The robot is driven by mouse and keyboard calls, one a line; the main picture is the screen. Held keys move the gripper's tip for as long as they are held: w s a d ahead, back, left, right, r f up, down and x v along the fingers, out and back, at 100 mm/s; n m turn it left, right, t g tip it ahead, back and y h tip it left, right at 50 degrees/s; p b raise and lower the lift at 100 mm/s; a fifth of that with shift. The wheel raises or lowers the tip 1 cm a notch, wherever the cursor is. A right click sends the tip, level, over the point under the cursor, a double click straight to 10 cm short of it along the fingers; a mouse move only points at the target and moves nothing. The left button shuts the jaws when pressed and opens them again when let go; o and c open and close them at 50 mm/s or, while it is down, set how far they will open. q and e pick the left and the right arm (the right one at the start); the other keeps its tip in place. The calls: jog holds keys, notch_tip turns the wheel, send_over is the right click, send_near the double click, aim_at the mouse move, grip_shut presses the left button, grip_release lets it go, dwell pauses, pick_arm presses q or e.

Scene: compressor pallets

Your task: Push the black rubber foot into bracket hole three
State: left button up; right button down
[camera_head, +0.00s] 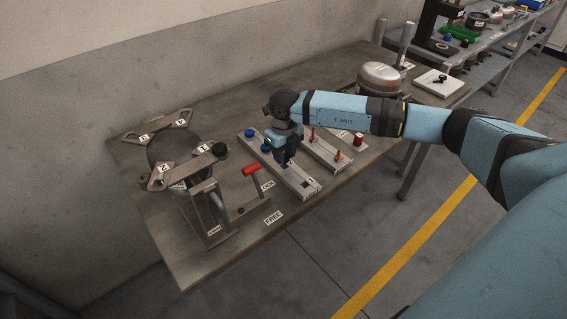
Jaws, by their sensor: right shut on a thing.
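The dark round compressor (172,148) stands at the left of the table. A grey bracket (190,165) with numbered white labels spans its near side, and another labelled arm lies at its far side. A black rubber foot (220,149) sits at the bracket's right end, beside label 1. My right gripper (286,161) points down over the long grey tray (300,185), apart from the bracket. It is shut on a small dark thing, apparently a black rubber foot, hard to tell from the dark fingers. My left gripper is not in view.
Blue caps (250,133) stand on the tray's far end. A second tray (328,150) holds copper-coloured pieces. A metal pot-like part (379,78) stands further right.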

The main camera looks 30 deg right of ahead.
jog(key=shift+r+p, duration=0.95)
jog(key=shift+r, duration=0.85)
